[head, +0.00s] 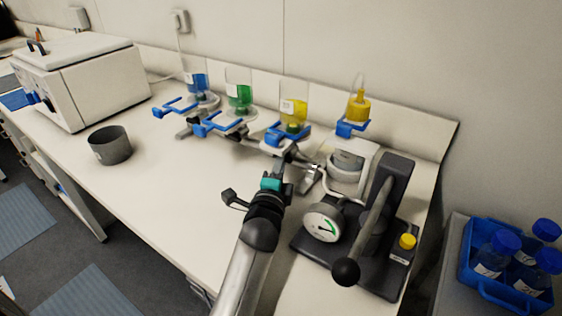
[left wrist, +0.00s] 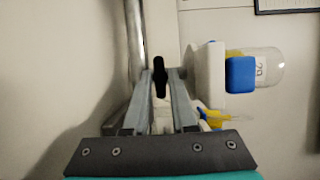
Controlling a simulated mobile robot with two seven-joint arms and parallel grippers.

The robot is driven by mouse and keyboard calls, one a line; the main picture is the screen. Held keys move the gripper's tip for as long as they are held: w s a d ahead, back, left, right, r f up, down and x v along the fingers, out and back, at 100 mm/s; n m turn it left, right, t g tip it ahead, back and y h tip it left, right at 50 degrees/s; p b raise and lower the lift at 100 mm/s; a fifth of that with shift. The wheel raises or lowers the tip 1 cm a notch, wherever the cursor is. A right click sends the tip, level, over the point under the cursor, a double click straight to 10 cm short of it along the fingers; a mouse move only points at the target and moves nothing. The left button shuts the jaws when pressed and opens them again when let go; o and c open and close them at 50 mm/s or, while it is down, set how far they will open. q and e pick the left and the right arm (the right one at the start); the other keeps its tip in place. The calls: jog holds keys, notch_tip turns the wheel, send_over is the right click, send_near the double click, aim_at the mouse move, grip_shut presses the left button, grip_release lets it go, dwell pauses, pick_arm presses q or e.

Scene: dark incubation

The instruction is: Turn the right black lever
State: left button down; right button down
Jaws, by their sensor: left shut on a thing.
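A small black lever (left wrist: 160,78) stands between the two grey fingers of my left gripper (left wrist: 160,92) in the left wrist view. The fingers are shut on it. In the head view my left gripper (head: 308,168) reaches in from the bottom to the fittings below the yellow vessels. There the gripper covers the lever, so I cannot make out its angle. A vessel with yellow liquid (head: 293,110) in a blue holder (head: 287,133) stands just behind the gripper. My right gripper is not in view.
A dark press with a gauge (head: 323,222) and a ball-ended handle (head: 346,271) stands close right of my arm. Blue (head: 196,82) and green (head: 239,95) vessels stand left along the wall. A grey cup (head: 110,146) is at left. The bench's middle is clear.

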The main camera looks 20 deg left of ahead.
pick_arm(q)
jog(key=shift+r+n+p, duration=0.2)
jog(key=shift+n+p, duration=0.1)
jog(key=shift+p, duration=0.5)
jog(key=n+g+h+p, duration=0.1)
jog(key=n+p, duration=0.1)
jog(key=p, duration=0.3)
jog(key=n+g+h+p, duration=0.1)
jog(key=n+p, duration=0.2)
jog(key=p, duration=0.1)
jog(key=n+g+p, duration=0.1)
jog(key=n+p, duration=0.2)
jog(key=p, duration=0.2)
jog(key=shift+a+r+h+p, duration=0.3)
jog(key=shift+r+h+p, duration=0.05)
jog(key=shift+h, duration=0.05)
jog(key=shift+n+h+p, duration=0.4)
jog(key=shift+n+p, duration=0.2)
jog(key=shift+a+f+n+g+h, duration=0.15)
jog(key=shift+n+g+h, duration=0.15)
jog(key=shift+n+h, duration=0.5)
jog(key=shift+n, duration=0.3)
jog(key=shift+f+n+h, duration=0.1)
jog(key=shift+n+h, duration=0.3)
jog(key=shift+n, duration=0.2)
